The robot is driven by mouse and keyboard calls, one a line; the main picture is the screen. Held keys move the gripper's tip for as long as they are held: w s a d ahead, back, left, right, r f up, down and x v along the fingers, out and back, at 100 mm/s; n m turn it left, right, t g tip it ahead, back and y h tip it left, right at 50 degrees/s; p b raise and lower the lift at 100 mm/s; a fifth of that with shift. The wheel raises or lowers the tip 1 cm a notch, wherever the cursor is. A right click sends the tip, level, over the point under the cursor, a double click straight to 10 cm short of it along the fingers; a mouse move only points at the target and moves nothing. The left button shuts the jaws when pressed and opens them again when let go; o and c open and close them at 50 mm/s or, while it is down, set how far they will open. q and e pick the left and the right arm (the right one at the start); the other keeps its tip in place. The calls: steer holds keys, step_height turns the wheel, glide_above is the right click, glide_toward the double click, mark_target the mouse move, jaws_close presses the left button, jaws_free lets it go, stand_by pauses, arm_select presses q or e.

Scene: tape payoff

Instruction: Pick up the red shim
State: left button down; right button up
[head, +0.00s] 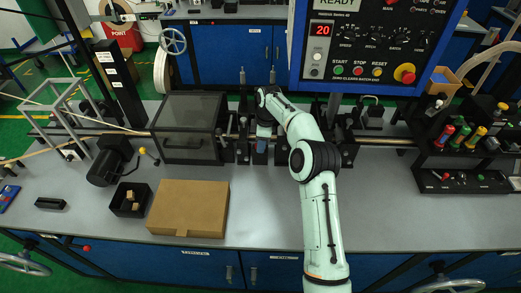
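I cannot pick out a red shim with certainty at this size. My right arm reaches from the lower right to the machine's centre. Its gripper (262,141) points down at the shaft and black blocks, beside a small blue part (261,146). The fingers are too small and dark to tell open from shut, or whether anything is between them. My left gripper is not in view.
A closed brown box (188,208) and a small black bin (130,199) lie front left. A dark-windowed guard (187,128) stands left of the gripper. A black tool rack (465,150) stands right. A control panel (372,45) hangs above. The right-front table is clear.

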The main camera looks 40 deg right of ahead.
steer(key=shift+w, duration=0.15)
jaws_close()
steer(key=shift+r, duration=0.15)
